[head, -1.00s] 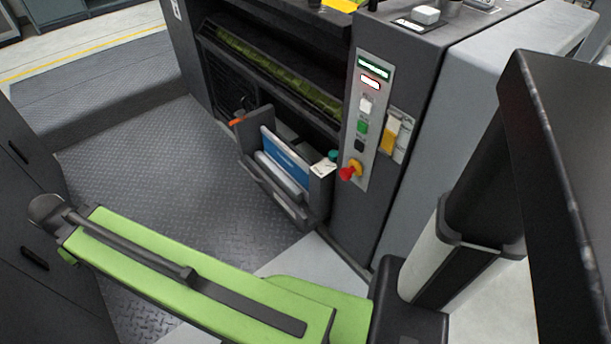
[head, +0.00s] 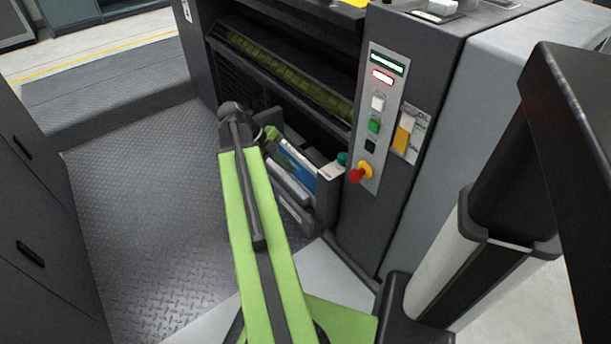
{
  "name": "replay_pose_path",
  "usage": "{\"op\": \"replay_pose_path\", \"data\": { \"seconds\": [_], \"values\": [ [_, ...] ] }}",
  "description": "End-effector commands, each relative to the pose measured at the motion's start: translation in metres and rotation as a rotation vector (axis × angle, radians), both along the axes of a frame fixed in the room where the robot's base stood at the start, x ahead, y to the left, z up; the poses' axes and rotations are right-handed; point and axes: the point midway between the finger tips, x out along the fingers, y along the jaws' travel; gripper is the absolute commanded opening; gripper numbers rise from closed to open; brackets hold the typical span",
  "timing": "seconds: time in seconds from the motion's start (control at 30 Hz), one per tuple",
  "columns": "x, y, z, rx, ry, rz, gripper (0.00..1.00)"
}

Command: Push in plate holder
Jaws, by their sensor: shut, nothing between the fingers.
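The plate holder (head: 326,198) is a dark grey bin tilted out from the lower front of the press. It holds a blue panel (head: 300,168) and pale flat items. My green arm reaches up from the bottom of the head view, and its dark elbow is left of the holder. My gripper (head: 287,150) is at the holder's upper left part and looks shut and empty. The fingertips are small and partly hidden, so I cannot tell whether they touch the holder.
A control panel (head: 381,125) with a red stop knob (head: 357,174) is right of the holder. A dark cabinet (head: 30,215) stands at the left. The patterned metal floor (head: 150,190) between is clear. A raised step (head: 110,85) lies behind.

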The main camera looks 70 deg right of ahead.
Motion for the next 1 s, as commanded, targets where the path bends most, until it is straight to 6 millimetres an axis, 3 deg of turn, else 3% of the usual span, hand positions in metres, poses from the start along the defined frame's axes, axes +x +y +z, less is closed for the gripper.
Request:
{"op": "replay_pose_path", "data": {
  "seconds": [0.47,0.53,0.7,1.0],
  "values": [
    [-0.055,-0.017,-0.086,0.003,-0.001,0.001,0.0],
    [-0.061,-0.03,-0.077,0.002,-0.001,-0.001,0.0],
    [-0.072,-0.047,-0.076,0.002,-0.001,0.001,0.0],
    [-0.076,-0.052,-0.076,0.002,-0.001,0.002,0.0]
  ]
}}
